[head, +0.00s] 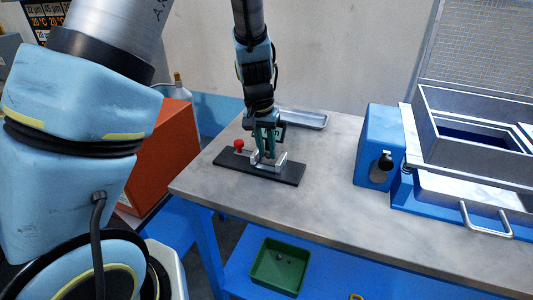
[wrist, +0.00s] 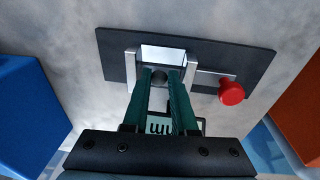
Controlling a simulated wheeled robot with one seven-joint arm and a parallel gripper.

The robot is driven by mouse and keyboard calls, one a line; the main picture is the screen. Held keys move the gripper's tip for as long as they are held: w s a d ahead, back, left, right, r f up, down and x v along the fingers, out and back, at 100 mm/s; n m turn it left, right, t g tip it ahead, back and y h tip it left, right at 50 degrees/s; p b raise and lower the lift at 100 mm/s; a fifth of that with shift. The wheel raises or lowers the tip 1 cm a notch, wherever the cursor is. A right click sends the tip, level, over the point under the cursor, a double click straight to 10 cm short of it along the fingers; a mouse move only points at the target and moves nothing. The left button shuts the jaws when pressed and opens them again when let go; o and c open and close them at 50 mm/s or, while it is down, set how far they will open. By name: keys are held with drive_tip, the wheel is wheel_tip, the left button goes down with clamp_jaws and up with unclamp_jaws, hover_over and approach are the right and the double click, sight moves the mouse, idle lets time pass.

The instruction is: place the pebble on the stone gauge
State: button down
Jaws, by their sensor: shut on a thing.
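The stone gauge has a black base plate (head: 290,178), pale metal jaws and a red knob (head: 238,144). It lies on the grey table, and in the wrist view its base (wrist: 225,58) runs across the top. My gripper (head: 266,154) points down over the gauge's metal jaws. In the wrist view its green fingers (wrist: 160,80) are shut on a small dark pebble (wrist: 159,76), held at the fingertips between the gauge's metal jaws. I cannot tell whether the pebble touches the gauge. In the head view the fingers hide the pebble.
A metal tray (head: 304,119) lies behind the gauge. A blue machine with a grey box (head: 470,105) stands on the right. A green bin (head: 262,285) with small stones sits on the lower shelf. An orange cabinet (head: 160,150) is at left. The table right of the gauge is clear.

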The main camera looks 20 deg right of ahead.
drive_tip(key=shift+f, duration=1)
drive_tip(key=shift+f, duration=0.25)
drive_tip(key=c, duration=1)
unclamp_jaws()
drive_tip(key=shift+r, duration=0.1)
drive_tip(key=shift+r, duration=0.65)
wheel_tip(320, 180, up, 11)
drive_tip(key=a+b, duration=0.1)
drive_tip(key=shift+a, duration=0.3)
